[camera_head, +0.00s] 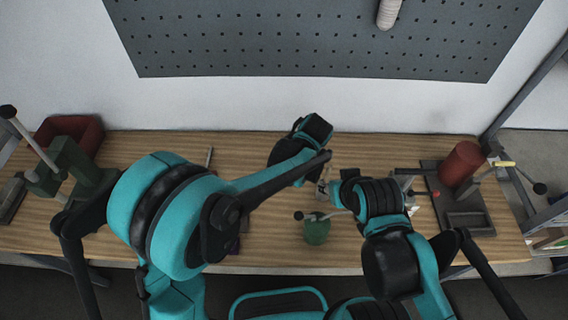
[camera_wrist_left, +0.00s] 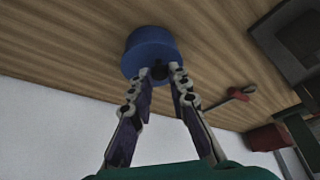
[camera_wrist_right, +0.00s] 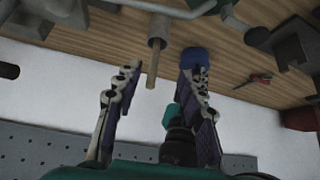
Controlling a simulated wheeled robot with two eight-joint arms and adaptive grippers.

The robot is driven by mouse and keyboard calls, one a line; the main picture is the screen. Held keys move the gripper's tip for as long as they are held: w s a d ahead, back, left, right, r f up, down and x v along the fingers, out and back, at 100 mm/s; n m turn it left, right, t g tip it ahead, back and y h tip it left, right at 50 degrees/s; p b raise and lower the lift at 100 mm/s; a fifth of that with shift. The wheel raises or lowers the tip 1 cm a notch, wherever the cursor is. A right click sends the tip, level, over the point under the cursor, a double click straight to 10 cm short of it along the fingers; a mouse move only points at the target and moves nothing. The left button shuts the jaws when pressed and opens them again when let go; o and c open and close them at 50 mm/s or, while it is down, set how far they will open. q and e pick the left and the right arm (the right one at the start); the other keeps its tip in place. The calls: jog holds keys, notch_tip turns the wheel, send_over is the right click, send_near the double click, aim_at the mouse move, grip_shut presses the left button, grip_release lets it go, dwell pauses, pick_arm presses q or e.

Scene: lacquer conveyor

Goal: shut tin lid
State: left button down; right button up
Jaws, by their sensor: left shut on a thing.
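A round blue tin (camera_wrist_left: 150,52) is on the wooden bench in the left wrist view. My left gripper (camera_wrist_left: 164,74) is shut at the tin's near side, with a small dark part, perhaps a knob, between the fingertips. In the right wrist view the blue tin (camera_wrist_right: 196,57) shows just beyond one finger, partly hidden by it. My right gripper (camera_wrist_right: 160,76) is open and appears empty, its fingers wide apart. In the head view my arms hide the tin.
A grey tube with a wooden rod (camera_wrist_right: 157,38) stands beyond my right fingers. On the bench (camera_head: 270,245) are a green pot (camera_head: 317,231), a red cylinder (camera_head: 461,163) on a dark base, a green lever press (camera_head: 70,165) and a red bin (camera_head: 75,130). A red-handled tool (camera_wrist_left: 240,93) lies near the tin.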

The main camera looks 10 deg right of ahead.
pick_arm(q)
jog(key=shift+s, duration=0.15)
jog(key=c, duration=1.4)
grip_release()
jog(key=v, duration=1.2)
